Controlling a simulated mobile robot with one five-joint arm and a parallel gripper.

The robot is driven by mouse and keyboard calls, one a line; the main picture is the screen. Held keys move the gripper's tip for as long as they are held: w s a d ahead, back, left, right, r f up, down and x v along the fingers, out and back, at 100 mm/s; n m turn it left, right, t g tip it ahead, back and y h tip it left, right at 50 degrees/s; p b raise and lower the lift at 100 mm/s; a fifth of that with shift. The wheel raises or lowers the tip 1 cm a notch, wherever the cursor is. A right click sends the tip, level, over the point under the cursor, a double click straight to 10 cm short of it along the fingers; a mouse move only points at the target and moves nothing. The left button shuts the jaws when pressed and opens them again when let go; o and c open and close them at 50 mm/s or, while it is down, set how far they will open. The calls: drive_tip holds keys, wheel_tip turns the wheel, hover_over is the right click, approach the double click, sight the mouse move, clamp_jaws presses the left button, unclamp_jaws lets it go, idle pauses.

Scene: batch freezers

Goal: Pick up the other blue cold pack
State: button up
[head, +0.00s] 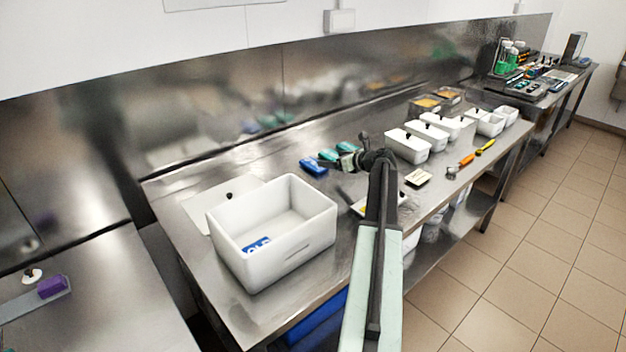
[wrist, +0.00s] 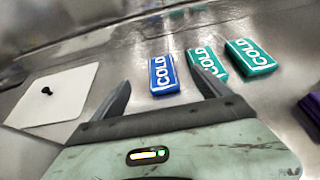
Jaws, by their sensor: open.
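A blue cold pack (head: 313,167) lies flat on the steel counter, left of two teal cold packs. In the wrist view the blue pack (wrist: 164,75) lies ahead of my gripper (wrist: 163,92), between the lines of its two fingers and apart from them. My gripper (head: 358,160) is open and empty. The teal packs show in the wrist view, the nearer one (wrist: 207,66) just beyond the right finger and the other (wrist: 251,57) further right. Another blue cold pack (head: 257,245) is inside the open white box (head: 290,258), partly hidden by its wall.
A white lid with a black knob (wrist: 52,95) lies on the counter behind the box. Several white lidded tubs (head: 408,146) stand further right. A small tray (head: 418,177) lies near my arm. A purple object (wrist: 311,108) is at the wrist view's right edge.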

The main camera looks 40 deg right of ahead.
drive_tip(key=b, duration=0.3)
approach(314, 166)
drive_tip(key=shift+s+d+f, duration=0.1)
drive_tip(key=shift+d+f, duration=0.55)
drive_tip(key=shift+d, duration=0.05)
drive_tip(key=shift+r+p, duration=0.1)
drive_tip(key=shift+p, duration=0.2)
drive_tip(key=b+x, duration=0.1)
drive_tip(key=x, duration=0.1)
drive_tip(key=shift+w+d, duration=0.1)
drive_tip(key=shift+w, duration=0.15)
drive_tip(key=b+x, duration=0.1)
drive_tip(key=x, duration=0.4)
drive_tip(key=shift+w, duration=0.2)
drive_tip(key=shift+s+r, duration=0.1)
drive_tip(key=shift+r, duration=0.05)
drive_tip(key=shift+c, duration=0.4)
drive_tip(key=c, duration=1.6)
